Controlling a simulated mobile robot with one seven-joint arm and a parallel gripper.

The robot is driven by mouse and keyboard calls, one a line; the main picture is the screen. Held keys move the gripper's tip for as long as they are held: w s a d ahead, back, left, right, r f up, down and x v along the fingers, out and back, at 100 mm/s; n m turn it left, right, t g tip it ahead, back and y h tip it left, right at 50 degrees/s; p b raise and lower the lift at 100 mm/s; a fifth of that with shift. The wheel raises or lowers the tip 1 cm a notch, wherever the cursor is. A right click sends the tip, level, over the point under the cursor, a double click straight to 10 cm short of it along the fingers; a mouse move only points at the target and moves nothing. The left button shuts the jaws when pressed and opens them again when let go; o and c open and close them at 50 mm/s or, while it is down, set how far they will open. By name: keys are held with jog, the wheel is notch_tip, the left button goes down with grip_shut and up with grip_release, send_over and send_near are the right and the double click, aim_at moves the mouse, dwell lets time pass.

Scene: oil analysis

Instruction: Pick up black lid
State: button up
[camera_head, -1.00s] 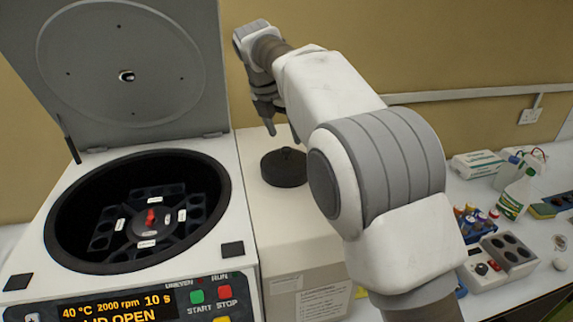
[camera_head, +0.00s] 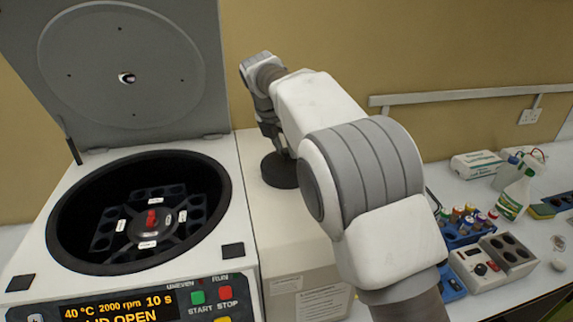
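The black lid (camera_head: 280,172) is a round black disc with a knob on top. It lies on the white box (camera_head: 300,240) to the right of the centrifuge. My gripper (camera_head: 281,150) points down right over the lid, with its fingertips at the height of the knob. The knob is hidden behind the fingers and part of the lid's right side is behind my arm. I cannot tell whether the fingers are apart or closed on the knob.
The centrifuge (camera_head: 235,180) stands open at left, its raised lid (camera_head: 125,70) upright close to my gripper. Its rotor (camera_head: 150,220) shows inside. At right are a tube rack (camera_head: 462,240), a block with holes (camera_head: 512,252) and a spray bottle (camera_head: 515,195).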

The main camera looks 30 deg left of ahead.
grip_shut()
dwell(0.9)
